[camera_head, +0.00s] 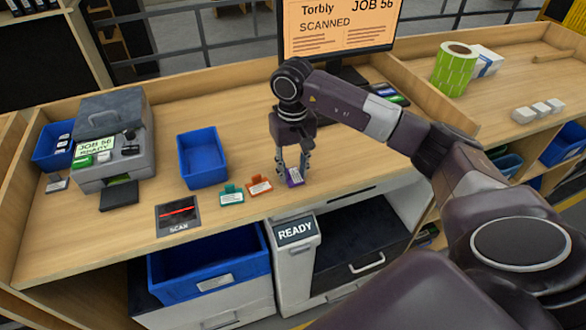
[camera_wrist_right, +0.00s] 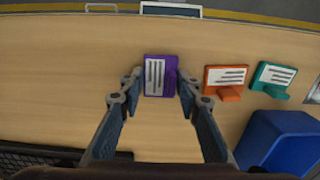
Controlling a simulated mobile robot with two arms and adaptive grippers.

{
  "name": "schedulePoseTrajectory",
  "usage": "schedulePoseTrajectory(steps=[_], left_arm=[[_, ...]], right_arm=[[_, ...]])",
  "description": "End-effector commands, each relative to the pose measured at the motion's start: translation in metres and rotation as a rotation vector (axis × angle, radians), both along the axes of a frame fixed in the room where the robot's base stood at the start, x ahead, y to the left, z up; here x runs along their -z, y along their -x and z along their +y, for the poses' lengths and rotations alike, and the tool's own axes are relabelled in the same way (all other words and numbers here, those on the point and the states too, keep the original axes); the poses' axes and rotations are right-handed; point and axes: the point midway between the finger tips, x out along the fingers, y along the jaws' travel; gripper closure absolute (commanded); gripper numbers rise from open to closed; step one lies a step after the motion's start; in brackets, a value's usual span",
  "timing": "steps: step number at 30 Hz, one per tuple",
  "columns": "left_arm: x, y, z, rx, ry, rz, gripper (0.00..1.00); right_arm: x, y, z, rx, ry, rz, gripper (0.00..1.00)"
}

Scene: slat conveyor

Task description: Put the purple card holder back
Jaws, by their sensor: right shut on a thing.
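The purple card holder (camera_head: 294,178) with a white label is on or just above the wooden tabletop near its front edge, at the right end of a row with an orange card holder (camera_head: 260,187) and a teal card holder (camera_head: 231,195). My right gripper (camera_head: 292,166) points down and is shut on the purple holder. In the right wrist view the purple holder (camera_wrist_right: 160,76) sits between the fingertips (camera_wrist_right: 157,88), label up. The orange holder (camera_wrist_right: 226,81) and teal holder (camera_wrist_right: 271,79) stand apart from it there. My left gripper is not in view.
A blue bin (camera_head: 203,158) stands behind the teal holder. A SCAN pad (camera_head: 178,215) lies to the left, a grey label machine (camera_head: 115,140) further left. A monitor (camera_head: 338,28) stands at the back.

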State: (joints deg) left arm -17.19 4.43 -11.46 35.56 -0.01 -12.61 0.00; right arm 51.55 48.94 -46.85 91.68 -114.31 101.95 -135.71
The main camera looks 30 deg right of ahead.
Motion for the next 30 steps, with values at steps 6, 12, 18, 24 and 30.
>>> schedulePoseTrajectory(steps=[6, 12, 18, 24, 30], left_arm=[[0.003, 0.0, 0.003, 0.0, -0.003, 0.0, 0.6], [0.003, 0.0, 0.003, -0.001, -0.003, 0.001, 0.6], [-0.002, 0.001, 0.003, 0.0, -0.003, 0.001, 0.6], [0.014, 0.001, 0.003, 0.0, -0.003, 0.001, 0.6], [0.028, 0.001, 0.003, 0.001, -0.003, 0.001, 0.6]], right_arm=[[0.002, 0.0, 0.0, 0.0, 0.0, 0.0, 0.55], [0.002, 0.0, 0.0, 0.0, 0.0, 0.0, 0.51], [-0.002, 0.0, 0.0, 0.0, 0.0, 0.0, 0.51], [-0.029, -0.002, 0.0, 0.0, 0.001, -0.008, 0.51], [-0.074, -0.002, 0.0, 0.0, 0.0, -0.007, 0.51]])
